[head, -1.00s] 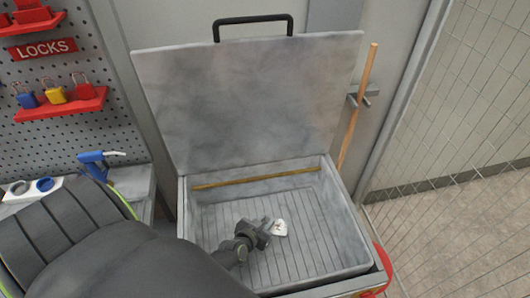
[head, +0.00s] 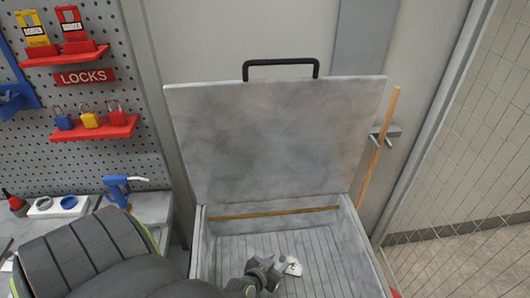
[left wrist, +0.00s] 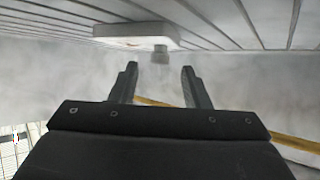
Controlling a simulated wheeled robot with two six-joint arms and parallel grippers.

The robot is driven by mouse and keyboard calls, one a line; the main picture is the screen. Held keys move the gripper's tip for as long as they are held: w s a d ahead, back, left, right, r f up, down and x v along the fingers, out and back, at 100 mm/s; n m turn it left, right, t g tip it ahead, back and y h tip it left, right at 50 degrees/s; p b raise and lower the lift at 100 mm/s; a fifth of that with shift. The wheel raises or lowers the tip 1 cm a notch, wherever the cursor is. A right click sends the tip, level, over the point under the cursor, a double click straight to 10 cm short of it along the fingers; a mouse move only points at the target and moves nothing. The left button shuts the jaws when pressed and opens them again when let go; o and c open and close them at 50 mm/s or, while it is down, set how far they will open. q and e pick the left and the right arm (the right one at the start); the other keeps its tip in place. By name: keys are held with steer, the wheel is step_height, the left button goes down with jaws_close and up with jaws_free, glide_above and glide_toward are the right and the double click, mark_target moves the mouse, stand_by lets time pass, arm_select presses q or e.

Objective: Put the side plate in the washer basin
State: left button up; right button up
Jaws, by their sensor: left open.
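The side plate (head: 293,267) is a small pale piece with a dark mark, lying on the ribbed floor of the grey washer basin (head: 225,249). In the left wrist view the plate (left wrist: 135,42) is a light slab with rounded corners and a short round stub, resting against the slatted floor. My left gripper (head: 272,274) is inside the basin, just left of the plate. Its fingers (left wrist: 160,82) are open and empty, with a gap between their tips and the plate. My right gripper is not in view.
The basin's lid (head: 275,135) stands open with a black handle (head: 281,65). A brass-coloured rod (head: 275,212) runs along the basin's back wall. A wooden stick (head: 384,150) leans at the right. A bench with a blue tool (head: 118,185) is at the left.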

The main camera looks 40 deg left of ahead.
arm_select(q)
steer(key=v, duration=1)
steer(key=shift+s+d+r, duration=0.1)
steer(key=shift+s, duration=0.05)
